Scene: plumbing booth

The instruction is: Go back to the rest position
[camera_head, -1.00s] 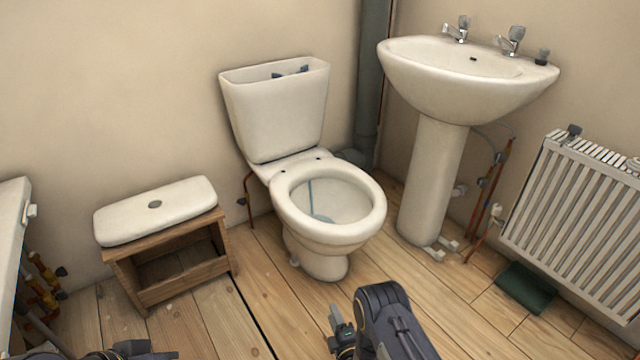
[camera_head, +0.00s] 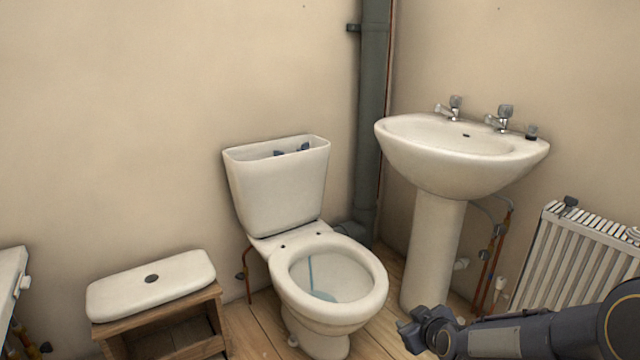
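My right gripper (camera_head: 412,332) is at the bottom of the head view, right of centre. Its dark arm comes in from the right edge. The gripper is in front of the toilet and the basin's pedestal. It is small and dark, so I cannot tell whether its fingers are open or shut, and I see nothing held in it. My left gripper is not in view.
The toilet (camera_head: 335,275) stands in the middle with its cistern (camera_head: 278,190) uncovered. The cistern lid (camera_head: 150,285) lies on a wooden stool (camera_head: 190,345) at left. A pedestal basin (camera_head: 455,160) and a radiator (camera_head: 575,255) are at right.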

